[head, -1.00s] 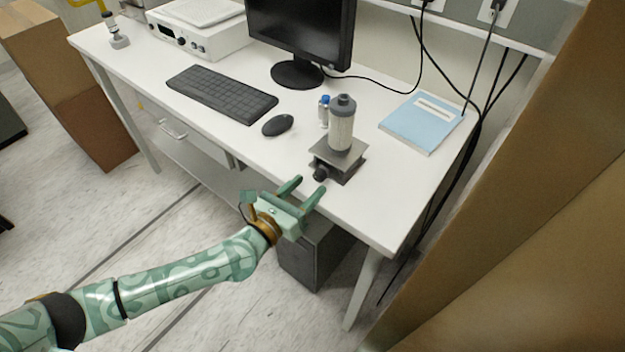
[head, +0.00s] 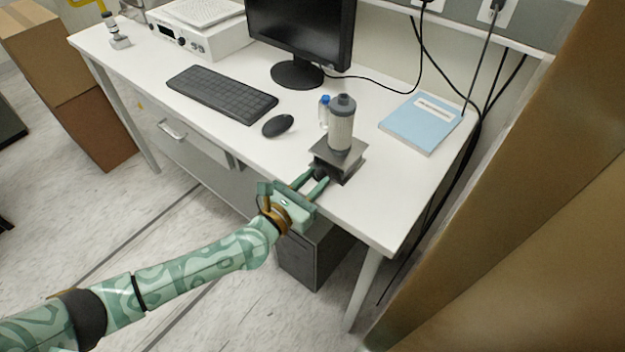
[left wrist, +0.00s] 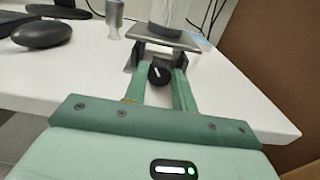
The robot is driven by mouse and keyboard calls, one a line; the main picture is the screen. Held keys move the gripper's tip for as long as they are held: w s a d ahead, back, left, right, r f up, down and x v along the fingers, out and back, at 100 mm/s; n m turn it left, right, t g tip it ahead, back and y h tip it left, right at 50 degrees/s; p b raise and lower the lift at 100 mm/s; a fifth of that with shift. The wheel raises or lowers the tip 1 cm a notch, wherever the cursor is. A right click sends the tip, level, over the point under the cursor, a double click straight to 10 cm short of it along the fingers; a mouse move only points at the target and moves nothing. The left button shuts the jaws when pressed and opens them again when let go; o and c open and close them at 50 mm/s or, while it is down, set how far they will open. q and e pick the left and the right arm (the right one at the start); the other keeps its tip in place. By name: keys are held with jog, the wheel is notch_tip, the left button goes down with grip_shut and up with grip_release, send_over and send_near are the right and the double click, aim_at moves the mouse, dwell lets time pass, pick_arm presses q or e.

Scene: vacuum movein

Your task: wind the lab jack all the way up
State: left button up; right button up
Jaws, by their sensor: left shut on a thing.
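The lab jack (head: 349,160) stands near the front edge of the white desk, with a grey-capped cylinder (head: 341,124) upright on its top plate. My left gripper (head: 318,178) reaches in from the front and is shut on the jack's black knob. In the left wrist view the knob (left wrist: 159,74) sits between the two green fingers, with a white mark on its face. The jack's plate (left wrist: 168,36) shows just beyond it. The plate stands a short way above the desk. My right gripper is not in view.
A small blue-capped bottle (head: 324,111) stands just behind the jack. A mouse (head: 278,125), keyboard (head: 222,93) and monitor (head: 300,35) are to the left. A blue book (head: 421,122) lies to the right. Brown cardboard (head: 520,210) fills the right side.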

pick_arm(q)
jog(key=m, duration=0.3)
jog(key=shift+m, duration=0.3)
jog(key=o, duration=1)
jog(key=shift+s, duration=0.15)
jog(key=v, duration=1.6)
jog(key=shift+s+f, duration=0.1)
